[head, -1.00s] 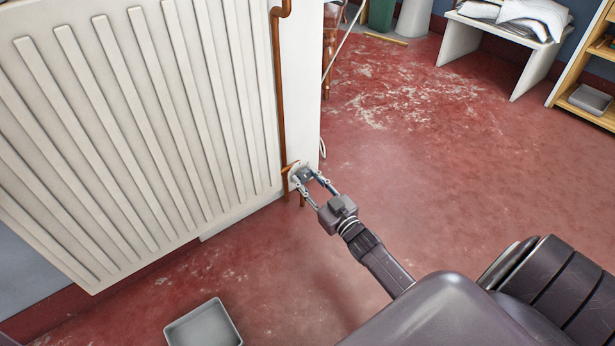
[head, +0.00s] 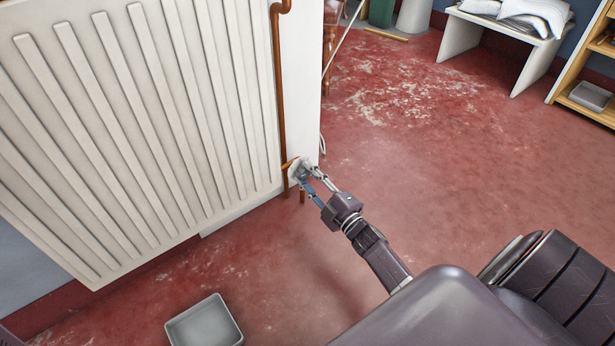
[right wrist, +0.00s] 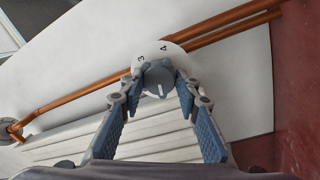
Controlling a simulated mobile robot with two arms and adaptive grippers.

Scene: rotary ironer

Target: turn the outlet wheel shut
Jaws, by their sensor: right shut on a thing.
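The outlet wheel (right wrist: 172,52) is a white dial with the numbers 3 and 4 on its rim and a grey hub, at the radiator's lower right corner. In the head view the wheel (head: 296,167) is mostly hidden behind my fingers. My right gripper (head: 306,174) is shut on the wheel. In the right wrist view its two blue-padded fingers (right wrist: 158,84) reach to either side of the hub. The white ribbed radiator (head: 150,120) fills the left of the head view. My left gripper is not in view.
A copper pipe (head: 279,90) runs down the radiator's right side to the wheel. A grey tray (head: 204,325) lies on the red floor below. A white bench (head: 490,40) and a wooden shelf (head: 575,60) stand at the back right. The floor between is clear.

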